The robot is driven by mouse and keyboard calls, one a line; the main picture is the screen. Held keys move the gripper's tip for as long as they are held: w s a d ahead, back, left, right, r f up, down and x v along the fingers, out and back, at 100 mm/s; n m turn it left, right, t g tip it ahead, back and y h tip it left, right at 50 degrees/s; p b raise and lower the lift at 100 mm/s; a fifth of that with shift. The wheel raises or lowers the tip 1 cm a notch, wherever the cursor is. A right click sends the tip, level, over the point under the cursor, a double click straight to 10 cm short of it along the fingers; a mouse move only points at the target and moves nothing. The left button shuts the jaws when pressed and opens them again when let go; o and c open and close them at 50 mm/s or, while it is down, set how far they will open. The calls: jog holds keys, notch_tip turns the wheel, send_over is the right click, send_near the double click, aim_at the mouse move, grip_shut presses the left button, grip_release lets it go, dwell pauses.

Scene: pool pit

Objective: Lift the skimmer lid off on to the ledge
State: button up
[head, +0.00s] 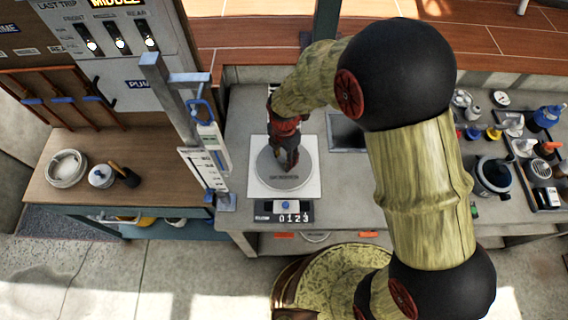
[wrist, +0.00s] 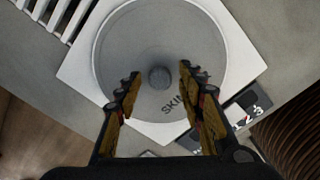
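The skimmer lid (head: 285,176) is a round grey disc lying flat in a white square frame (head: 258,190) on the grey counter. In the wrist view the lid (wrist: 130,42) shows a small round knob (wrist: 159,77) at its middle and dark lettering near its lower edge. My gripper (wrist: 159,75) is open, with one finger on each side of the knob in the picture and a gap to each. In the head view my gripper (head: 287,160) is over the lid and hides its middle. I cannot tell how high the fingertips are above the lid.
A counter box reading 0123 (head: 285,213) sits in front of the frame. A metal post with a gauge (head: 207,150) stands to the left. A dark recess (head: 347,131) is to the right. A tray of small items (head: 530,150) is far right. The wooden ledge (head: 260,40) runs behind.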

grip_shut()
dwell(0.8)
